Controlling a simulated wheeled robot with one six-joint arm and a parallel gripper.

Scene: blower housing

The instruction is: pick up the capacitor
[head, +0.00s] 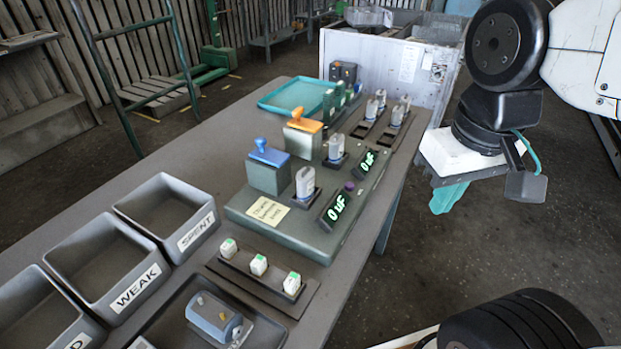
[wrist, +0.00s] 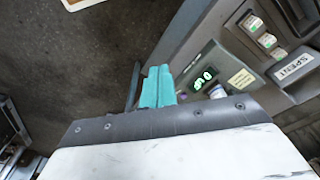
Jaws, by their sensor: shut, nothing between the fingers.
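Grey capacitor-like cans stand in several places in the head view. One can (head: 305,182) is upright in the near socket of the green tester, beside a "0 uF" display (head: 334,210). Another can (head: 336,148) is in the far socket, beside a second "0 uF" display. Several more cans (head: 371,108) stand in dark racks at the table's far right. A blue-grey canister (head: 214,316) lies in a front tray. My gripper (head: 447,198) is raised off the table's right side, empty, its teal fingers together. The wrist view shows these fingers (wrist: 158,88) too; a pale can top (wrist: 217,91) is partly hidden.
Grey bins labelled WEAK (head: 105,262) and SPENT (head: 168,222) stand at the left. A strip (head: 262,278) holds small white blocks with green tops. Blue and orange-topped press blocks (head: 268,172) flank the sockets. A teal tray (head: 297,97) is at the back.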

